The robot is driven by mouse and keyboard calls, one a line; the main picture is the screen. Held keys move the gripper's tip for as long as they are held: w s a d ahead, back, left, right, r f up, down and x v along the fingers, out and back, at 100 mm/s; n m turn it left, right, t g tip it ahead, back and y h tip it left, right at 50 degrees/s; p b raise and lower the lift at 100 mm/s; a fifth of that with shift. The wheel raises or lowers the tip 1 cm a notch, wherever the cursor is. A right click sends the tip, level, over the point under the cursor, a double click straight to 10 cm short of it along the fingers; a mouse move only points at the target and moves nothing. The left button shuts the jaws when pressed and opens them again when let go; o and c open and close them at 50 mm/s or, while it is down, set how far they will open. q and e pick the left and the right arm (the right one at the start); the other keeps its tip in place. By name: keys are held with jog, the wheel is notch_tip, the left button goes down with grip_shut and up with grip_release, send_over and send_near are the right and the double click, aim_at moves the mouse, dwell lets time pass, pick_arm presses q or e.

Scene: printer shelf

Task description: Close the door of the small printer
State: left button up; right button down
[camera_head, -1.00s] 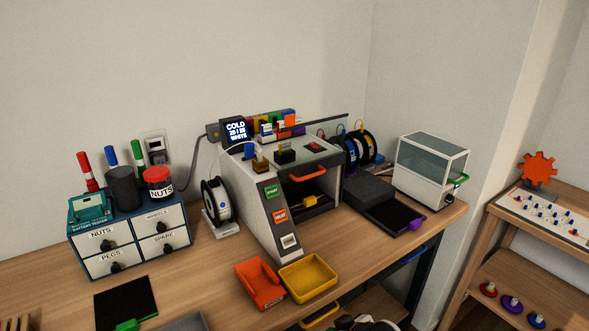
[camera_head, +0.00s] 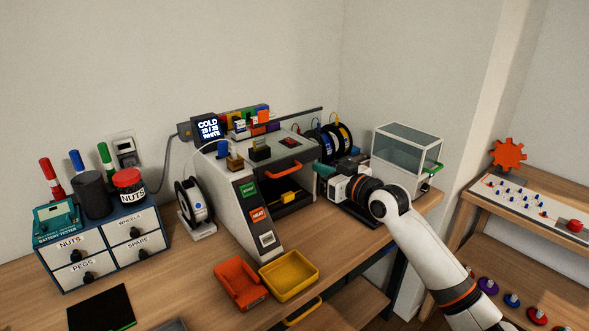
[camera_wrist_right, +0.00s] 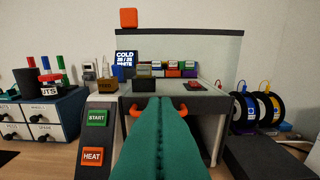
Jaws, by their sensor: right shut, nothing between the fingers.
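The small printer (camera_head: 240,213) stands on the bench, grey and white, with START and HEAT buttons. Its front chamber is open, and a yellow piece (camera_head: 289,197) shows inside. An orange handle (camera_head: 284,168) juts out at the chamber's upper front edge; it also shows in the right wrist view (camera_wrist_right: 183,110). The door panel itself is hard to make out. My right gripper (camera_head: 325,170) is shut and empty, beside the printer's right front. In the right wrist view its teal fingers (camera_wrist_right: 160,99) cover the handle's middle; contact cannot be told. My left gripper is out of view.
Filament spools (camera_head: 341,140) and a glass case (camera_head: 407,153) with a green handle stand right of the printer. A white spool (camera_head: 191,205) and drawers (camera_head: 104,247) are at left. Orange (camera_head: 240,286) and yellow (camera_head: 289,275) trays lie in front.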

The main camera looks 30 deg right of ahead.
jog(key=w+f+p, duration=0.2)
jog(key=w+f, duration=0.2)
jog(key=w, duration=0.6)
jog(key=shift+w+a+f+p, duration=0.25)
jog(key=shift+a+p, duration=0.05)
jog(key=shift+a, duration=0.1)
jog(key=shift+f, duration=0.1)
notch_tip(320, 180, down, 15)
jog(key=b, duration=1.5)
jog(key=shift+f, duration=0.1)
jog(key=shift+f+b, duration=0.2)
jog(key=shift+b, duration=0.15)
jog(key=shift+f, duration=0.1)
